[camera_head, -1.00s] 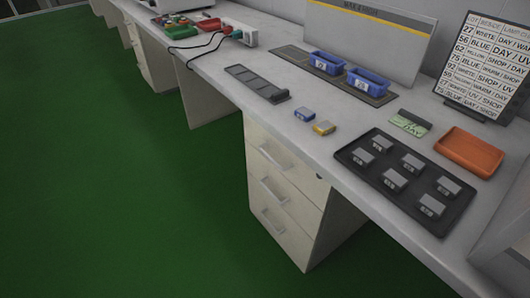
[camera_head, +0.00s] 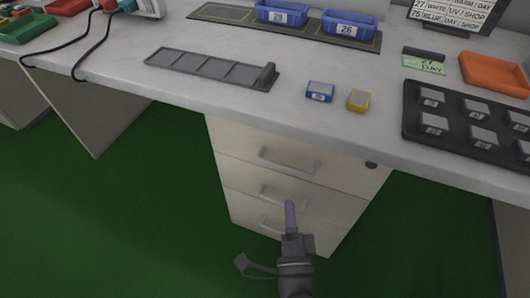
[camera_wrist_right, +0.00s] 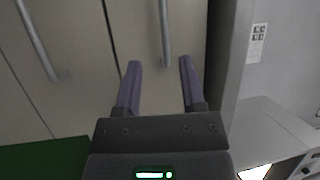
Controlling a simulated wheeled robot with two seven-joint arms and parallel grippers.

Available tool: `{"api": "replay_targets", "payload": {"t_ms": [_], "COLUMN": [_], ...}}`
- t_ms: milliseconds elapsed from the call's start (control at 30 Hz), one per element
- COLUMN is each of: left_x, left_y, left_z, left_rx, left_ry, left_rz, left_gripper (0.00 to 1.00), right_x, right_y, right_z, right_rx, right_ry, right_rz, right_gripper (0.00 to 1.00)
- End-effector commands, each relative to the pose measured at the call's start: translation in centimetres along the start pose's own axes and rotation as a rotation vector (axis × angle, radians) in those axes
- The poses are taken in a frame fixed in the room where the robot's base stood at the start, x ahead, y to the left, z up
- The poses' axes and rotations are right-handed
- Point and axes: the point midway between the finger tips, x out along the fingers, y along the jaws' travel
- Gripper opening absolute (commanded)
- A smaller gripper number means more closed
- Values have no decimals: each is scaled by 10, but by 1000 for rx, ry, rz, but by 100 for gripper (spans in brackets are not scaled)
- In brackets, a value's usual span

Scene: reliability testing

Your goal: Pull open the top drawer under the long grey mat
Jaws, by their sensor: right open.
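The long grey mat (camera_head: 212,68), with divided sections, lies on the desk top above the drawer unit. The top drawer (camera_head: 262,146) is flush with the unit and has a bar handle (camera_head: 288,166). My right gripper (camera_head: 291,204) is in front of the unit, its tips overlapping the middle drawer in the head view. In the right wrist view, the open right gripper (camera_wrist_right: 159,64) has its two fingers apart and empty. A handle (camera_wrist_right: 167,32), apparently the top drawer's, appears between their lines; the depth gap is unclear. My left gripper is out of view.
A middle drawer (camera_head: 243,183) and a bottom drawer sit below. A blue block (camera_head: 320,92) and a yellow block (camera_head: 358,101) lie near the desk edge. A black tray (camera_head: 410,143) of grey blocks is at right. Green floor (camera_head: 150,230) is open at left.

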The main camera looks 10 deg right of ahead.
Motion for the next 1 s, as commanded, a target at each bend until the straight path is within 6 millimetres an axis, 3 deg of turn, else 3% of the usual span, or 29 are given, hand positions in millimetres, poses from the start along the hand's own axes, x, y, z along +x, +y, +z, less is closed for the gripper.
{"api": "replay_targets", "payload": {"t_ms": [167, 500, 633, 867, 1000], "left_x": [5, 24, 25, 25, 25], "left_y": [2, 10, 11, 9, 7], "left_z": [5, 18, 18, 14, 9], "left_rx": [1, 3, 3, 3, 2], "left_ry": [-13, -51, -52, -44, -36], "left_rz": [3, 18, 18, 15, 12], "left_gripper": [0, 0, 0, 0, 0], "right_x": [17, 90, 100, 101, 101], "right_y": [-3, -2, -4, -5, -5], "right_z": [0, -1, -2, -2, -2], "right_rx": [31, 26, 25, 25, 24], "right_ry": [21, 18, 17, 16, 16], "right_rz": [-18, -14, -14, -14, -14], "right_gripper": [51, 51, 51, 51, 22]}}
